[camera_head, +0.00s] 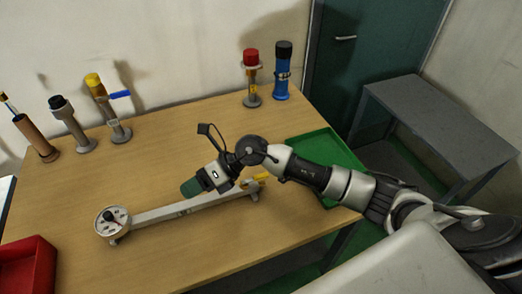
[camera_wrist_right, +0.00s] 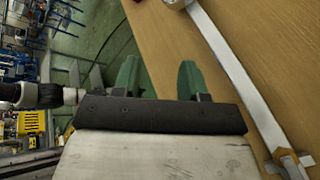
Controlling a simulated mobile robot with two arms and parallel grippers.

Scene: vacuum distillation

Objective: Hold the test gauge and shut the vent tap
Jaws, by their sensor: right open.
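The test gauge (camera_head: 112,219), a round white dial, sits at the left end of a pale metal bar (camera_head: 170,211) lying on the wooden table. A yellow fitting (camera_head: 262,177), perhaps the vent tap, shows at the bar's right end, partly behind my right arm; a yellow part (camera_wrist_right: 288,161) also shows at the bar's end in the right wrist view. My right gripper (camera_head: 191,188), with green fingertips, is above the middle of the bar, apart from the gauge. In the wrist view its fingers (camera_wrist_right: 158,80) are spread and empty. My left gripper is out of view.
Several upright fittings stand along the table's back, including a yellow-capped one with a blue lever (camera_head: 120,94), a red-capped one (camera_head: 251,58) and a blue one (camera_head: 282,80). A green tray (camera_head: 305,142) is at right, a red bin (camera_head: 38,262) at front left.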

